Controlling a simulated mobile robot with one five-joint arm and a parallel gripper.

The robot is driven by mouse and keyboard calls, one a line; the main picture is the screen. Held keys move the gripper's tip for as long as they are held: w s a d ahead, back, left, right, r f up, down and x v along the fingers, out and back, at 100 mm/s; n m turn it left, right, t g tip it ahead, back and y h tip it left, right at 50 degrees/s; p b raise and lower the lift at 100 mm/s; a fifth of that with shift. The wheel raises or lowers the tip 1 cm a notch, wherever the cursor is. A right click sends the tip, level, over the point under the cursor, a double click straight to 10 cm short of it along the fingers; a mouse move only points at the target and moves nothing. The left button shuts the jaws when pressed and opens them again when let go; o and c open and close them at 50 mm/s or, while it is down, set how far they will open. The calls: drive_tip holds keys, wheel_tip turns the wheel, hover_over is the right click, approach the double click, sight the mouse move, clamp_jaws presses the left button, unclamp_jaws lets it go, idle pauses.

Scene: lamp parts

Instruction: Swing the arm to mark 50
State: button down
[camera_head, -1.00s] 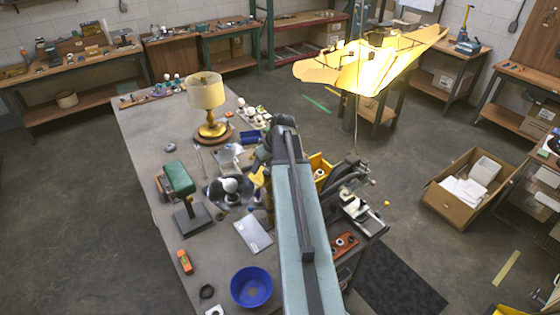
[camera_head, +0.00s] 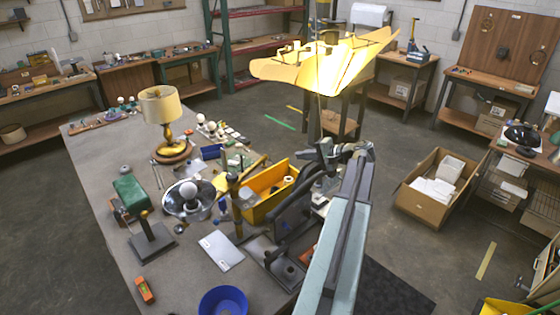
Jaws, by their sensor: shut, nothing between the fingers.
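My arm reaches up from the bottom of the view, right of centre. My gripper (camera_head: 328,152) is at its far end, beyond the yellow bin's right side; it is small there, shut and holds nothing. A dark jointed arm fixture (camera_head: 290,214) stands on the bench left of my arm, with a grey base plate (camera_head: 262,249) near it. My arm hides part of that area. I cannot make out a scale or a mark 50. I cannot tell whether my gripper touches anything.
A glowing winged model (camera_head: 335,65) hangs above. A cardboard box (camera_head: 424,204) is on the floor at right.

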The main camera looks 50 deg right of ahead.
drive_tip(key=b+x, duration=0.5)
drive_tip(key=x, duration=0.9)
drive_tip(key=shift+a, duration=0.1)
drive_tip(key=w+a+n+g+y, duration=0.2)
drive_tip(key=w+n+y, duration=0.3)
drive_tip(key=w, duration=0.7)
drive_tip(key=shift+w+a+n+y, duration=0.25)
drive_tip(key=shift+a+n+y, duration=0.2)
drive_tip(key=shift+y, duration=0.15)
